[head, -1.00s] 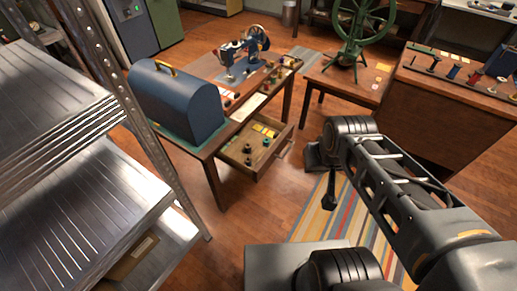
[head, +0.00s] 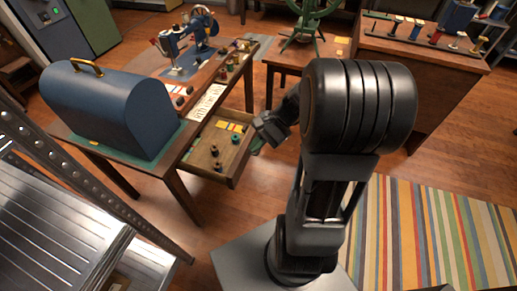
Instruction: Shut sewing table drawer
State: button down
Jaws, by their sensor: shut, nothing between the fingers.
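The sewing table (head: 176,183) stands left of the middle in the head view. Its drawer (head: 232,170) is pulled out toward the right and holds several small spools and some coloured cards. My gripper (head: 262,134) is shut and empty at the drawer's front right corner. The arm partly hides that area, so I cannot tell whether the gripper touches the drawer front. A blue domed case (head: 110,110) and a blue sewing machine (head: 185,45) stand on the table top.
A metal shelf rack (head: 60,215) stands at the left front. A green wheel device (head: 305,25) stands on a small table behind. A wooden cabinet (head: 415,70) with several spools is at the back right. A striped rug (head: 440,235) covers the right floor.

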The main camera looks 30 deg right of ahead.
jog(key=w+d+f+m+t+y+b, duration=0.35)
jog(key=d+f+m, duration=0.25)
jog(key=f, duration=0.3)
jog(key=m+t+b, duration=0.5)
jog(key=m+t, duration=0.4)
send_near(253, 136)
jog(key=b+x, duration=0.2)
jog(key=x, duration=0.5)
jog(key=shift+w+a+b, duration=0.15)
jog(key=shift+a+b, duration=0.1)
jog(key=shift+b, duration=0.05)
